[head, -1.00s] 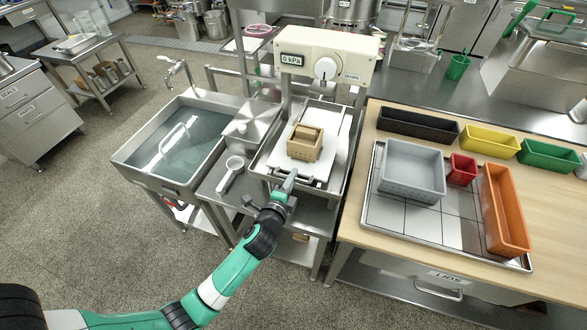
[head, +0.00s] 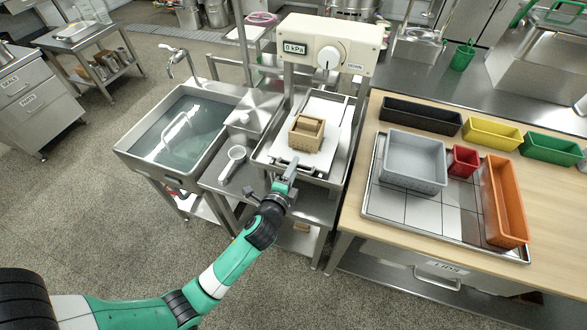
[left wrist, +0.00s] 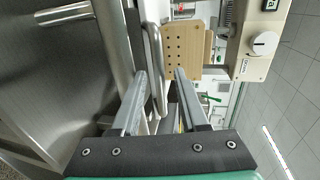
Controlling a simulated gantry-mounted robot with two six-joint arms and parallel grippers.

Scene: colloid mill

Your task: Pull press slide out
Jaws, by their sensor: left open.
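The press slide (head: 318,108) is a white plate on a metal tray under the press, with a slotted wooden mould (head: 307,131) standing on it. A bar handle (left wrist: 153,62) shows in the left wrist view, in front of the perforated mould (left wrist: 184,55). My left gripper (head: 291,166) is at the front edge of the slide in the head view. In the left wrist view the gripper (left wrist: 160,75) is open, and the handle appears between its fingers; contact cannot be told. My right gripper is not in view.
The press head (head: 329,46) with a dial and a 0 kPa display stands over the back of the slide. A water-filled sink (head: 160,118) and a white ladle (head: 233,161) are to the left. A wooden table (head: 378,108) with several bins is to the right. Floor is open in front.

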